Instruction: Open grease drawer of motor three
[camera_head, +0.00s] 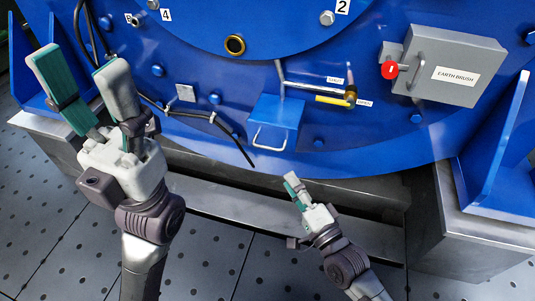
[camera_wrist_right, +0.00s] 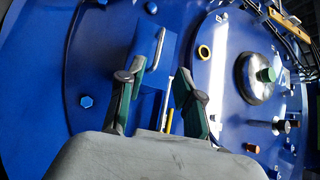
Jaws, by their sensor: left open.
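The grease drawer (camera_head: 277,118) is a blue box low on the blue motor's face. Its silver bar handle (camera_head: 269,140) is on the front. In the right wrist view the handle (camera_wrist_right: 157,48) shows beyond and between the fingers, with the blue drawer (camera_wrist_right: 145,48) behind it. My right gripper (camera_head: 291,183) is below the drawer in the head view, apart from the handle. In the wrist view its fingers (camera_wrist_right: 160,80) are spread with nothing between them. My left gripper (camera_head: 80,62) is raised at the left, open and empty, away from the drawer.
A grey earth brush box (camera_head: 455,72) with a red knob (camera_head: 390,70) is at the upper right. Two small pipes, one yellow (camera_head: 332,100), sit right of the drawer. A black cable (camera_head: 234,140) hangs left of it. A metal base ledge (camera_head: 240,205) runs below.

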